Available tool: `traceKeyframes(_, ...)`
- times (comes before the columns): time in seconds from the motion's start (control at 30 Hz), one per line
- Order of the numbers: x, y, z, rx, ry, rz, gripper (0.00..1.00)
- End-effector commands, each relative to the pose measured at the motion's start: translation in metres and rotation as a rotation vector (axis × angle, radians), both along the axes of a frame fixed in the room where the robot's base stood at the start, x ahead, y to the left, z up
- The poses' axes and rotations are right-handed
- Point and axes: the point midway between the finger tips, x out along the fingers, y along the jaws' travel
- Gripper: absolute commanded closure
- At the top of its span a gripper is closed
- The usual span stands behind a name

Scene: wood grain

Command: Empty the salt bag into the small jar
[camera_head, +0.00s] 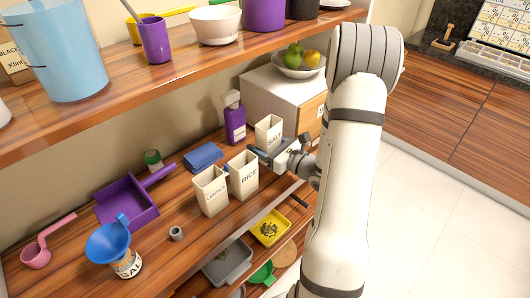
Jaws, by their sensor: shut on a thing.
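The salt bag (267,135), a cream open-topped bag marked SALT, stands upright behind the rice bag. My gripper (264,155) is at the salt bag's lower front and is shut on it; its fingers hide part of the bag. I cannot tell whether the bag's base touches the shelf. The small jar (128,268), with a label reading "SAL", stands at the front left of the same shelf. A blue funnel (108,244) sits in its mouth and hides the jar's top.
The rice bag (243,178) and lentils bag (210,194) stand close to my gripper. A purple dustpan (127,204), grey ring (176,233) and pink ladle (36,256) lie near the jar. A purple bottle (234,122) stands behind. An upper shelf (180,82) overhangs the back.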

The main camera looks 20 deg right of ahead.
Motion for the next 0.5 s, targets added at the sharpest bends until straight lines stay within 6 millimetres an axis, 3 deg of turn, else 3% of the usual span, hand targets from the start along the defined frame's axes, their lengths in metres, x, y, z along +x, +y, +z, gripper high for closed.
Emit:
traceKeyframes(0.2,0.0,0.0,0.035,-0.002,-0.003,-0.001,0.59)
traceKeyframes(0.5,0.0,-0.001,0.056,0.0,-0.001,-0.001,0.59)
